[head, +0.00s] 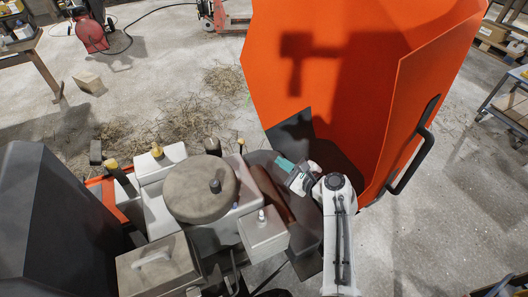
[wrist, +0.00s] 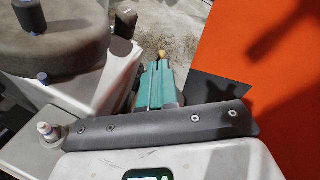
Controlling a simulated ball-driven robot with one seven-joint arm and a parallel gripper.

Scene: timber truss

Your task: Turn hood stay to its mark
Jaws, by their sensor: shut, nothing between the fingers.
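The large orange hood (head: 340,80) stands raised at the right of the engine in the head view. It also fills the right of the wrist view (wrist: 275,65). I cannot clearly make out the hood stay or its mark. My gripper (head: 281,162) has teal fingers and sits over the dark area between the engine and the hood. In the wrist view, my gripper (wrist: 159,66) is shut and empty. A small tan knob (wrist: 163,54) shows just beyond the fingertips; I cannot tell whether they touch it.
The engine's round cover (head: 190,195) and grey boxes stand left of my gripper. A black handle (head: 412,160) juts from the hood's right edge. A trolley (head: 510,105) stands at far right. Straw and a wooden block (head: 90,83) lie on the floor behind.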

